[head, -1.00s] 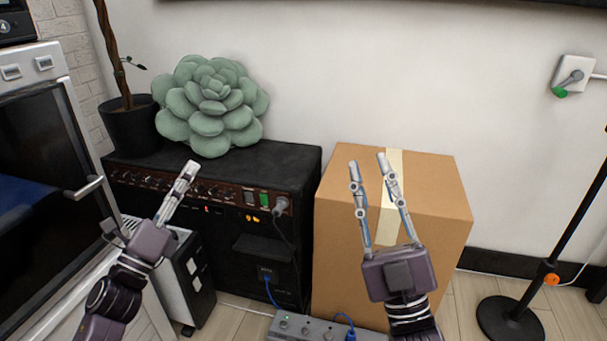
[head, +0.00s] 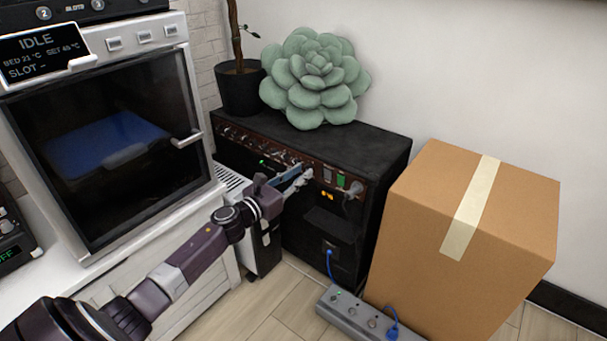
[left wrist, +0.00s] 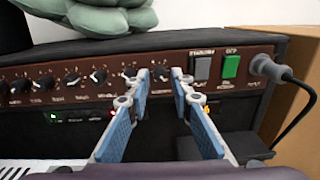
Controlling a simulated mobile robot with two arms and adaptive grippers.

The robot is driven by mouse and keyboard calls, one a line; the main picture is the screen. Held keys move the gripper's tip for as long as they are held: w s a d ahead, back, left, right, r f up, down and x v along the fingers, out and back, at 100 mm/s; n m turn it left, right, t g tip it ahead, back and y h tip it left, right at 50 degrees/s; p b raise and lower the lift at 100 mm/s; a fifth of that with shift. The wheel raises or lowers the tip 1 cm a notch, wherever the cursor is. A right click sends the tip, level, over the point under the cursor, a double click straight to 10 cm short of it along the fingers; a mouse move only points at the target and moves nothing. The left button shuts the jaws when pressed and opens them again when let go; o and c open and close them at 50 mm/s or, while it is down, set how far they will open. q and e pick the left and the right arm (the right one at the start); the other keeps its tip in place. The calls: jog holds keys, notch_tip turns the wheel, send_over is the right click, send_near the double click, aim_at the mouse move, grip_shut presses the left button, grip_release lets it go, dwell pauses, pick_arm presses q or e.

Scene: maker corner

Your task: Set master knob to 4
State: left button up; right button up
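The black amplifier (head: 388,160) has a brown front panel with a row of small dark knobs with white pointers. My left gripper (head: 297,180) is at the right part of this row. In the left wrist view its two fingers (left wrist: 159,82) are apart, one on each side of the rightmost knob (left wrist: 160,74). I cannot tell whether they touch it. Another knob (left wrist: 130,74) is partly behind the left finger. The small labels are too blurred to read, so I cannot tell which knob is the master. My right gripper is out of view.
A grey switch (left wrist: 201,67), a green switch (left wrist: 231,66) and a plugged cable (left wrist: 268,69) are right of the knobs. A succulent (head: 315,80) and a potted plant (head: 240,88) stand on top. A cardboard box (head: 420,220) stands right, a printer-like machine (head: 110,135) left.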

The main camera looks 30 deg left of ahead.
pick_arm(q)
jog(key=shift+w, duration=0.7)
jog(key=shift+c, duration=0.4)
grip_shut()
jog(key=shift+n, duration=0.3)
